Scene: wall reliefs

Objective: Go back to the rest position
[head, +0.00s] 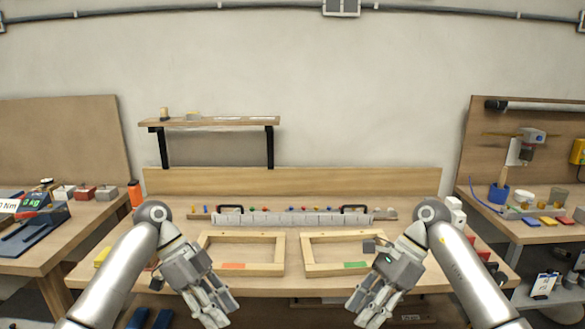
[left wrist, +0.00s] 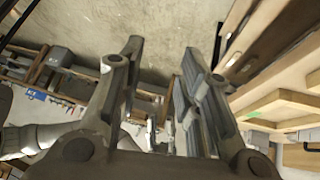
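My left gripper (head: 219,311) hangs low in front of the table, at the lower left of the head view. Its fingers (left wrist: 158,70) stand apart in the left wrist view, with nothing held between them. My right gripper (head: 368,310) hangs in a mirrored pose at the lower right of the head view. Its fingers look spread and nothing shows between them. Both grippers are in front of the table's near edge and apart from the objects on it.
The middle table (head: 290,283) carries a wooden frame with a red mark (head: 240,275), a frame with a green mark (head: 345,274) and a long grey rack (head: 300,218). Side benches stand left (head: 85,232) and right (head: 520,232). A wall shelf (head: 215,122) hangs behind.

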